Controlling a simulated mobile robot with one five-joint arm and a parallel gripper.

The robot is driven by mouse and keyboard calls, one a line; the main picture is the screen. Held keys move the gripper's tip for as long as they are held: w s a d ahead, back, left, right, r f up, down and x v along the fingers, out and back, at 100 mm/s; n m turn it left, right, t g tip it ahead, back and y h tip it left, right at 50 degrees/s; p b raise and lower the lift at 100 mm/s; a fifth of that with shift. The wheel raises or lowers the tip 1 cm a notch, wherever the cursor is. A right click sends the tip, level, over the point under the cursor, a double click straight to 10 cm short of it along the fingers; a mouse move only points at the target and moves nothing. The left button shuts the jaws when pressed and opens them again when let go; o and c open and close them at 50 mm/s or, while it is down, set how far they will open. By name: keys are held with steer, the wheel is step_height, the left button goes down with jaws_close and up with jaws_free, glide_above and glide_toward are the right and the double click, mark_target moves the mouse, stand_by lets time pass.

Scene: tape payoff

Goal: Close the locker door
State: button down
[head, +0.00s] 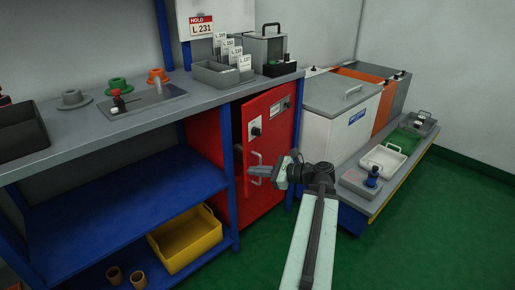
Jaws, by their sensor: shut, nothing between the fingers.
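The red locker stands under the right end of the workbench. Its red locker door (279,137) is ajar: a dark gap (237,135) shows along its left edge. My arm hides the lower right part of the door.
A blue workbench post (230,160) stands just left of the door. A yellow bin (187,240) sits on the lower shelf. At right, a low grey bench (372,197) holds a white cooler box (335,110) and trays. Green floor is clear at right.

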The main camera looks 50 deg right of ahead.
mark_target(249, 142)
steer(key=s+d+r+m+t+h, duration=0.3)
steer(key=s+d+r+m, duration=0.2)
steer(key=s+d, duration=0.3)
steer(key=w, duration=0.4)
steer(key=w+a, duration=0.1)
steer(key=w, duration=0.8)
steer(key=shift+w+a, duration=0.25)
steer(key=shift+w, duration=0.1)
